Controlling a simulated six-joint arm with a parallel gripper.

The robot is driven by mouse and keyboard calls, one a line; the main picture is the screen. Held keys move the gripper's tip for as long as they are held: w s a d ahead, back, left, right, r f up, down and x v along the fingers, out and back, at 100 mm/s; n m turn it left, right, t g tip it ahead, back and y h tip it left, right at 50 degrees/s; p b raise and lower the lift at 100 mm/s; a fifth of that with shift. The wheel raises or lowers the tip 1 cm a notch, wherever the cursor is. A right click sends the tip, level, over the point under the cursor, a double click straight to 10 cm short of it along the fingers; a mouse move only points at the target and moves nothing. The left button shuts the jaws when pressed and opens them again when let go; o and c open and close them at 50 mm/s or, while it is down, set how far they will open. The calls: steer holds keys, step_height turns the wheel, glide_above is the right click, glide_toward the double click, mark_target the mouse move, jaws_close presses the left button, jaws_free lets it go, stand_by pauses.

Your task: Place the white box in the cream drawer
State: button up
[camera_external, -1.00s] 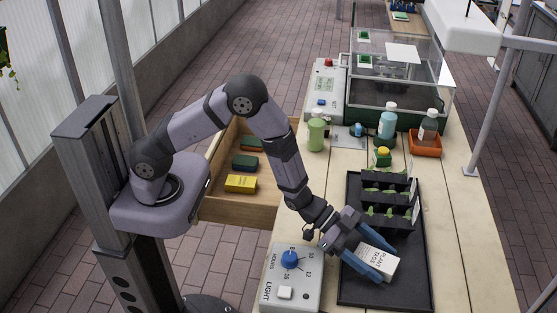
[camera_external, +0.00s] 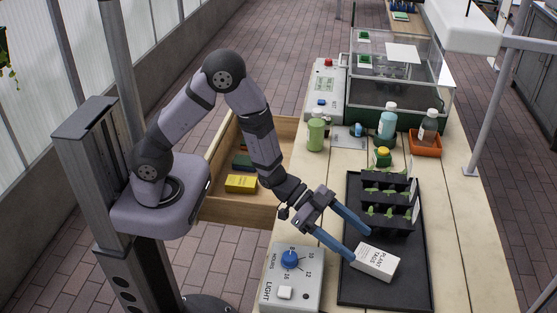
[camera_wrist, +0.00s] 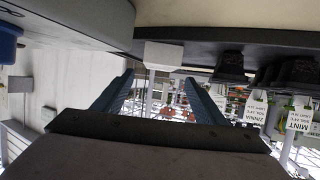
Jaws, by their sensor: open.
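The white box (camera_external: 375,262), printed "PLANT TAGS", lies on the black tray (camera_external: 385,290) near its front left part. My gripper (camera_external: 361,242) is open, with its two blue fingers spread wide, and it is just left of the box. The box does not appear held. In the wrist view a pale block, likely the white box (camera_wrist: 164,54), shows ahead between the fingers (camera_wrist: 163,85). The open cream drawer (camera_external: 240,208) sticks out from the left side of the table and holds a yellow box (camera_external: 241,183) and green boxes (camera_external: 243,162).
Seedling pots with labels (camera_external: 388,203) stand on the tray behind the box. The light timer (camera_external: 292,278) sits at the table's front left. A green cup (camera_external: 315,134), bottles (camera_external: 387,122) and an orange tray (camera_external: 425,144) stand farther back.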

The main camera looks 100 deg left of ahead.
steer(key=shift+v, duration=1.9)
steer(key=shift+w, duration=0.1)
